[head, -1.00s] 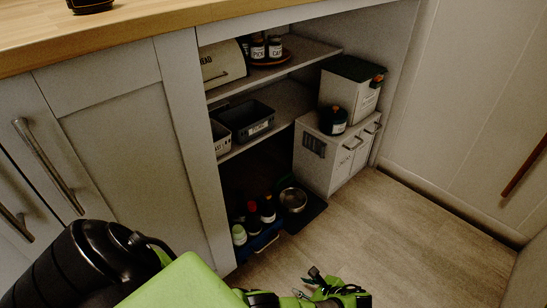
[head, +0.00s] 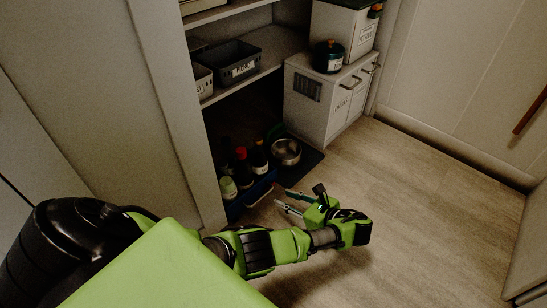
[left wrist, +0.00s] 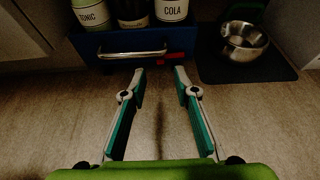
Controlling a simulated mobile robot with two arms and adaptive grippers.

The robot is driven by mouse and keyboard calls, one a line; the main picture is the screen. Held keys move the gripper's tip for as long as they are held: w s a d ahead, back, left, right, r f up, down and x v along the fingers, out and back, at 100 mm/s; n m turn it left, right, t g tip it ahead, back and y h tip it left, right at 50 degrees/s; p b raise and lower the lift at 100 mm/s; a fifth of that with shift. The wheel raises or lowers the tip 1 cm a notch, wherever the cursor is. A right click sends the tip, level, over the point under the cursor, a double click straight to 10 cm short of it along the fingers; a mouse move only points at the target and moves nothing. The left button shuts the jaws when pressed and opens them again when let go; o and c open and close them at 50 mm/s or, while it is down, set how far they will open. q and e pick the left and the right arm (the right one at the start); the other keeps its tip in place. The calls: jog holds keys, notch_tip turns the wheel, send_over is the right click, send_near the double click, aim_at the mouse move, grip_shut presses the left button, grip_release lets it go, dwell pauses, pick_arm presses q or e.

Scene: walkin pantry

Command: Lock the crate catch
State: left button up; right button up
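The blue crate (head: 238,207) stands on the floor under the lower shelf and holds several bottles. In the left wrist view the crate (left wrist: 100,44) shows its front wall with a metal bar handle (left wrist: 131,51). A red part (left wrist: 176,58), perhaps the catch, sits low on the front, right of the handle; whether it is locked cannot be told. My left gripper (head: 279,199) is open and empty in front of the crate. In the left wrist view its fingertips (left wrist: 159,72) point at the handle and red part, apart from each other. My right gripper is not in view.
A steel bowl (head: 286,151) stands on a dark mat (left wrist: 240,72) right of the crate. A white cabinet (head: 318,105) with handles stands behind it. A shelf (head: 228,92) with bins is above. The wooden floor (head: 430,195) at right is clear.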

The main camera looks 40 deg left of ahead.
pick_arm(q)
jog(key=b+x, duration=0.1)
jog(key=x, duration=0.1)
jog(key=b+x, duration=0.1)
jog(key=x, duration=0.2)
jog(key=shift+f, duration=0.25)
jog(key=shift+a+f+b, duration=0.15)
jog(key=shift+a+b, duration=0.25)
jog(key=shift+a, duration=0.3)
grip_shut()
